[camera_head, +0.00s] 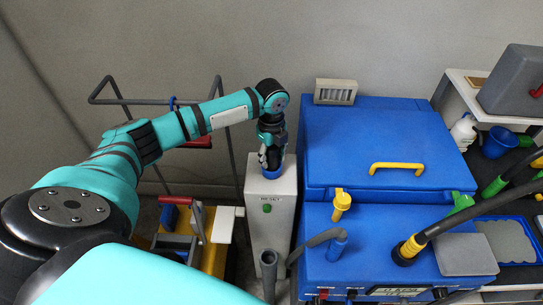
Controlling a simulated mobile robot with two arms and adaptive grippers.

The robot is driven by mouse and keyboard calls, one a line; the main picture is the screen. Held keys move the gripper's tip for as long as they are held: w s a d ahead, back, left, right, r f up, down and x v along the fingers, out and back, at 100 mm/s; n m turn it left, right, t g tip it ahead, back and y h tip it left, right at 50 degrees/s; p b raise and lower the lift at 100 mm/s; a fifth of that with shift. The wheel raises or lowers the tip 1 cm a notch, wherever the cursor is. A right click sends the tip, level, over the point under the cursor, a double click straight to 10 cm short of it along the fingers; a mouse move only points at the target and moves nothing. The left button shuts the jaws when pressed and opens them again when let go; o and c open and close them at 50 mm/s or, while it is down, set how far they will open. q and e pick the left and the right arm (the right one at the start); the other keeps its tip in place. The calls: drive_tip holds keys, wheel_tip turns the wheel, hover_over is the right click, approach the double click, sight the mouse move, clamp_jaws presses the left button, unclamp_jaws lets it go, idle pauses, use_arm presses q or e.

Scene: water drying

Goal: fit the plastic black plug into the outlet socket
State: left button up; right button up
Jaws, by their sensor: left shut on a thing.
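My left arm reaches across from the left, and its left gripper (271,160) points down over a narrow pale box with a RESET label (263,215). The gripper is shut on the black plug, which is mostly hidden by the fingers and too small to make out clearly. A blue round outlet socket (272,174) sits on top of the pale box, directly under the fingertips. I cannot tell how deep the plug sits in the socket. My right gripper is not in view.
A blue machine with a yellow-handled lid (396,168) stands close on the right. A grey pipe end (268,258) rises in front of the box. A yellow cart (213,255) stands on the left. A black hose (470,216) crosses the right side.

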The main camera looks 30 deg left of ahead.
sight(271, 164)
use_arm(q)
drive_tip(key=shift+f, duration=0.65)
drive_tip(key=shift+s+d+f, duration=0.1)
drive_tip(key=shift+s+f, duration=0.25)
drive_tip(key=shift+f, duration=0.3)
drive_tip(key=o, duration=1)
drive_tip(key=shift+s+f, duration=0.1)
drive_tip(key=shift+o, duration=0.9)
drive_tip(key=shift+f, duration=0.1)
drive_tip(key=shift+w, duration=0.2)
